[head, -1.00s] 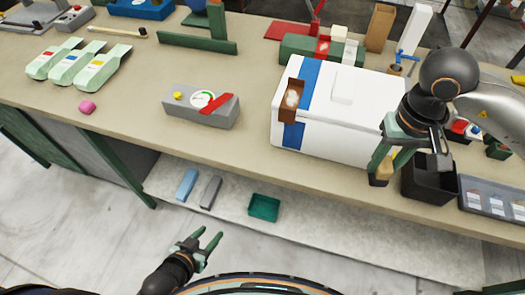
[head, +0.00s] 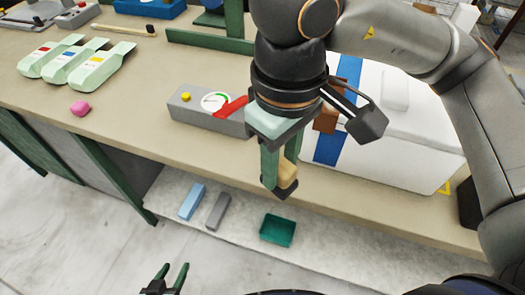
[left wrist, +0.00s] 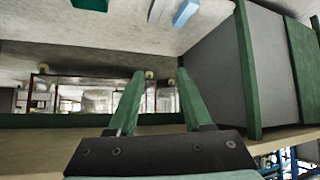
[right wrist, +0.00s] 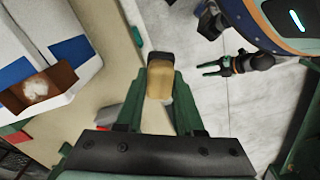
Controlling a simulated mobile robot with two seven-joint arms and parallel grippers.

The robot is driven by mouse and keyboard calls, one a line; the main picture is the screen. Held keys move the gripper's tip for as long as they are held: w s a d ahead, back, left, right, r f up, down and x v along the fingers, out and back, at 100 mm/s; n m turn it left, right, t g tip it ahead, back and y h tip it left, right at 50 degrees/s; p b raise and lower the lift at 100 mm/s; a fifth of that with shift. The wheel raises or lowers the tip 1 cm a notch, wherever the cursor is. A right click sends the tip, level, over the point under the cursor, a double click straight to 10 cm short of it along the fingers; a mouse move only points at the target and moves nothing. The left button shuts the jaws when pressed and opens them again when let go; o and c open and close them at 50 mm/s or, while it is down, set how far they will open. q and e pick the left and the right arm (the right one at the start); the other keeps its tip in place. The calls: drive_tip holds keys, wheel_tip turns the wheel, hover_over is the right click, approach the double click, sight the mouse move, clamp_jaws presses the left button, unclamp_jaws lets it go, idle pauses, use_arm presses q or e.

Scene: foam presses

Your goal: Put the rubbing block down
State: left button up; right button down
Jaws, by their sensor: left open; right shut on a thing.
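The rubbing block (right wrist: 160,82) is a tan piece with a dark end, held between the fingers of my right gripper (right wrist: 160,100) in the right wrist view. In the head view the block (head: 287,172) shows between the green fingers of my right gripper (head: 280,178), which is shut on it.
A white box with a blue band (head: 400,125) stands right of the gripper. A pink lump (head: 80,109) and several pale green scoops (head: 90,68) lie on the bench (head: 130,110) at left. The front strip between lump and gauge box is clear. A green tray (head: 277,230) sits on the lower shelf.

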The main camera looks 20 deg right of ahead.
drive_tip(key=shift+w+f, duration=0.2)
drive_tip(key=w+d+f, duration=0.1)
drive_tip(key=w+f, duration=0.2)
drive_tip(key=w, duration=0.1)
drive_tip(key=w+d+f+p, duration=0.1)
drive_tip(key=w+f, duration=0.2)
drive_tip(key=w, duration=0.1)
drive_tip(key=w+d+f, duration=0.1)
drive_tip(key=w+f, duration=0.2)
drive_tip(key=w, duration=0.1)
drive_tip(key=shift+w+f, duration=0.1)
drive_tip(key=shift+w, duration=0.2)
wheel_tip(320, 180, down, 3)
drive_tip(key=shift+w+f+p, duration=0.1)
drive_tip(key=shift+w+p, duration=0.05)
drive_tip(key=shift+p, duration=0.5)
use_arm(q)
drive_tip(key=shift+s+a+r, duration=0.2)
drive_tip(key=shift+s+a, duration=0.1)
drive_tip(key=shift+a, duration=0.2)
use_arm(e)
drive_tip(key=shift+f, duration=0.1)
